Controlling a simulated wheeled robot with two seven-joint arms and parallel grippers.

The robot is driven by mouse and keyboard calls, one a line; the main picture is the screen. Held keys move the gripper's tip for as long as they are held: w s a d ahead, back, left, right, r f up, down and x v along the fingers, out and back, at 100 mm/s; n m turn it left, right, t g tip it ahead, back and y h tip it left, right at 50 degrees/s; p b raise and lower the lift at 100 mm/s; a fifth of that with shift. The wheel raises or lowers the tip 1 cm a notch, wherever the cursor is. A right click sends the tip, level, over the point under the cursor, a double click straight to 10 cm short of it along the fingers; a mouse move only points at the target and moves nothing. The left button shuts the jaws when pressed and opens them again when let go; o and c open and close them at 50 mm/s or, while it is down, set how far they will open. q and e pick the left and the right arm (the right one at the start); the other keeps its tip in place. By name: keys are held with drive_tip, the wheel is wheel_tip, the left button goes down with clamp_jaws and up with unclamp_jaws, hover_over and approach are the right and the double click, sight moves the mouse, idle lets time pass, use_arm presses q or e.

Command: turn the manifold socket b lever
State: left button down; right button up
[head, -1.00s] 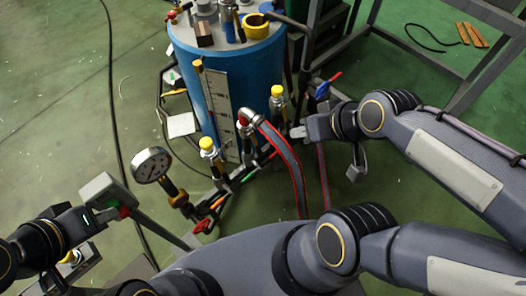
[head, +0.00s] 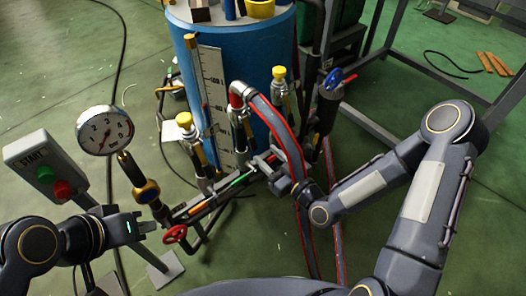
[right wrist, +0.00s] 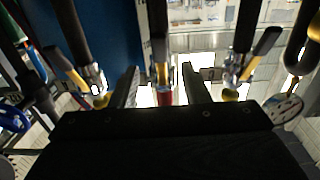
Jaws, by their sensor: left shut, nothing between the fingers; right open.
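The manifold (head: 215,198) stands before the blue drum with three upright sockets. The left socket (head: 202,165) and right socket (head: 283,98) have yellow caps; the middle socket (head: 240,128) carries a red-striped hose. In the right wrist view the middle socket's yellow lever (right wrist: 159,52) stands upright between my open fingers, with other yellow levers either side (right wrist: 65,66) (right wrist: 265,42). My right gripper (head: 262,160) is in front of the middle socket; contact cannot be told. My left gripper (head: 146,227) is shut and empty, at lower left.
A pressure gauge (head: 104,130) and a start button box (head: 45,172) stand at the left. A red handwheel (head: 175,234) is at the manifold's near end. The hose (head: 290,150) hangs close beside my right gripper. A blue valve (head: 333,78) is at the right.

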sight(253, 143)
drive_tip(key=x, duration=0.7)
drive_tip(key=shift+w+a, duration=0.25)
drive_tip(key=shift+w, duration=0.05)
clamp_jaws()
